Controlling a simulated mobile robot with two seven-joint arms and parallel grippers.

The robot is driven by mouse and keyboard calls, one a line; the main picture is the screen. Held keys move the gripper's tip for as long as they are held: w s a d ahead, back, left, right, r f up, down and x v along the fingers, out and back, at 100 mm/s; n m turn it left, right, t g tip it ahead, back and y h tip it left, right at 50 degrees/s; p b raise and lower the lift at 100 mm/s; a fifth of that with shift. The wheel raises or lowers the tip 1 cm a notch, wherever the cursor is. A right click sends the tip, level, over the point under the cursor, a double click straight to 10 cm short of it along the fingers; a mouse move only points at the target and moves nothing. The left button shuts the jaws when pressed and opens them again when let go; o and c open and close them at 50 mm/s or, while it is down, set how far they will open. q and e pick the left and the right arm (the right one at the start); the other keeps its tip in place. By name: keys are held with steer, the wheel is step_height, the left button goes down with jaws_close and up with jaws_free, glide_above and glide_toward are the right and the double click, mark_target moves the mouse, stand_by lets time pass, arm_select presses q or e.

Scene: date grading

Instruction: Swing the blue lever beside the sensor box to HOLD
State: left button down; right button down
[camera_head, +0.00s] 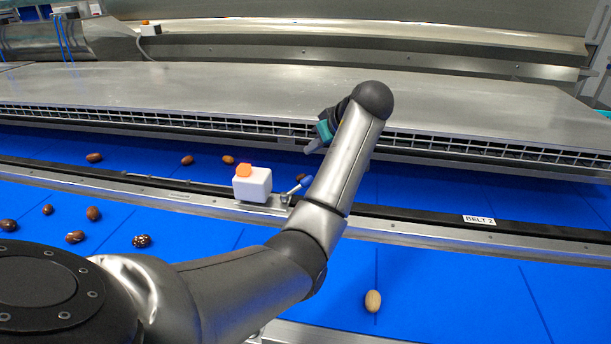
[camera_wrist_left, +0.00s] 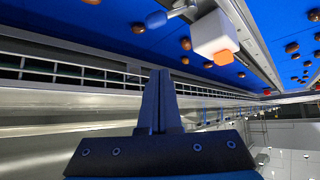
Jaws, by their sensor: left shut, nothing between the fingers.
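The white sensor box (camera_head: 252,185) with an orange cap stands on the rail between the belts. Beside it, to the right, the lever (camera_head: 296,189) is a thin metal rod tilted up to the right with a blue knob (camera_head: 307,180). In the left wrist view the blue knob (camera_wrist_left: 155,19) and the sensor box (camera_wrist_left: 214,36) show at the top. My left gripper (camera_head: 312,147) is shut and empty, beyond and above the lever, apart from it. Its closed fingers also show in the left wrist view (camera_wrist_left: 158,78). No HOLD mark is readable. My right gripper is out of view.
Brown dates (camera_head: 93,213) lie scattered on the blue belts, and a pale one (camera_head: 373,301) lies on the near belt. A metal cover (camera_head: 460,100) with a grid edge stands close behind my gripper. A BELT 2 label (camera_head: 479,220) is on the rail.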

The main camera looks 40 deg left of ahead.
mark_target(303, 184)
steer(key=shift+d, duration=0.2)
